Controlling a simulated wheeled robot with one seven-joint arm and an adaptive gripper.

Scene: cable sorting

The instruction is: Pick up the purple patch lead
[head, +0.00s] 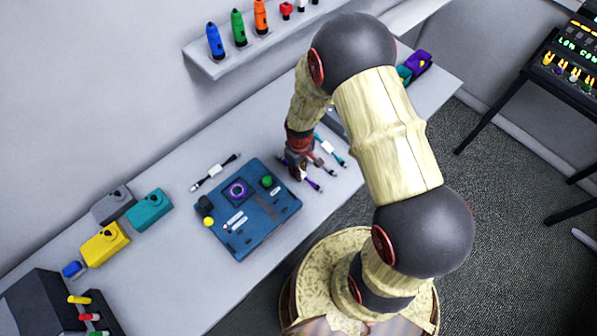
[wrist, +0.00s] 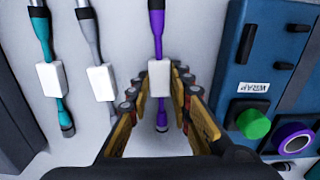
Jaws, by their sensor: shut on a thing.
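The purple patch lead (head: 312,184) lies on the bench just right of the blue panel, partly hidden by my gripper (head: 298,168) in the head view. In the wrist view the purple lead (wrist: 156,28) runs up the middle, with a white tag at its centre and dark ends. My gripper (wrist: 159,88) has its fingers on either side of this white tag and is shut on the lead. The lead appears to be at bench level; I cannot tell whether it is clear of the surface.
A grey lead (wrist: 98,78) and a teal lead (wrist: 50,80) lie close to the left in the wrist view. The blue panel (wrist: 262,78) with a green button (wrist: 253,124) is close to the right. A black lead (head: 214,173) lies behind the panel.

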